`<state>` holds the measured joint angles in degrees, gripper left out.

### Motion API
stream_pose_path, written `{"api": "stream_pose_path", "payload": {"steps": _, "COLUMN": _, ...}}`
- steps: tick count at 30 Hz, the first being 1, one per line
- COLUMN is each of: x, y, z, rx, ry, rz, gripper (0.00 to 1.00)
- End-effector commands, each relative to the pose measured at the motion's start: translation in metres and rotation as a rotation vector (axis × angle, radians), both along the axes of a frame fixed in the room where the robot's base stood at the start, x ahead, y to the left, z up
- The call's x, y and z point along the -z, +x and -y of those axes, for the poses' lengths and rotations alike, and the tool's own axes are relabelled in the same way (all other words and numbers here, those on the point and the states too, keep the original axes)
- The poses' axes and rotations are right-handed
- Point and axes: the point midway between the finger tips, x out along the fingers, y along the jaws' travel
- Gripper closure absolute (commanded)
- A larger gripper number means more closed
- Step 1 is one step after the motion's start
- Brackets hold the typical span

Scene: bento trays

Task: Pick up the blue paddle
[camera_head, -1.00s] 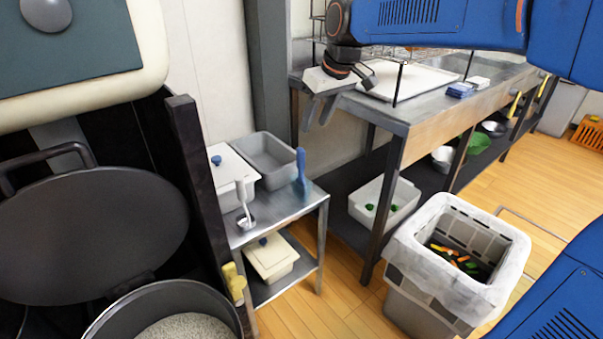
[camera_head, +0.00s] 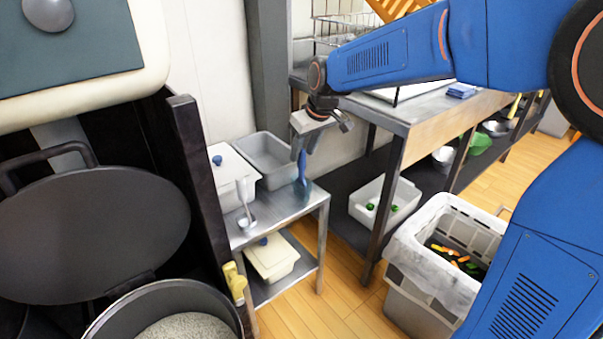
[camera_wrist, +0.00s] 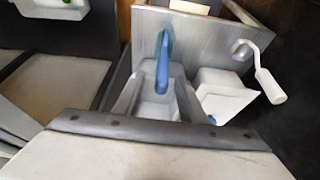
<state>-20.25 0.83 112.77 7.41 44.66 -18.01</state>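The blue paddle (camera_head: 302,182) stands upright at the right rim of the small steel table (camera_head: 285,212), beside an open grey metal tray (camera_head: 262,150). My gripper (camera_head: 304,150) is just above the paddle, with its fingers pointing down. In the wrist view, the paddle (camera_wrist: 163,66) shows between and beyond the two fingers of my open gripper (camera_wrist: 157,92). In the head view the fingers overlap the paddle's top, so whether they touch it is hard to tell.
A white lidded container (camera_head: 232,172) and a ladle (camera_head: 246,208) are on the small table. A long steel counter (camera_head: 405,112) stands behind to the right. A lined bin (camera_head: 425,265) is on the floor at right. A large pot (camera_head: 165,310) is at lower left.

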Motion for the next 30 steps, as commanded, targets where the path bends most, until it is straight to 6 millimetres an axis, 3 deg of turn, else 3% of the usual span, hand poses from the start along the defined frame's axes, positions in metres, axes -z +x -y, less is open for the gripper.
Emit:
{"api": "stream_pose_path", "payload": {"steps": 11, "x": 0.041, "y": 0.015, "z": -0.013, "rx": 0.001, "ry": -0.001, "rz": -0.003, "gripper": 0.62}}
{"api": "stream_pose_path", "payload": {"steps": 19, "x": 0.044, "y": 0.016, "z": -0.014, "rx": 0.0, "ry": -0.001, "rz": -0.001, "gripper": 0.62}}
{"api": "stream_pose_path", "payload": {"steps": 24, "x": 0.044, "y": 0.016, "z": -0.014, "rx": 0.0, "ry": -0.001, "rz": -0.001, "gripper": 1.0}}
{"api": "stream_pose_path", "payload": {"steps": 30, "x": 0.044, "y": 0.016, "z": -0.014, "rx": 0.0, "ry": -0.001, "rz": -0.001, "gripper": 1.0}}
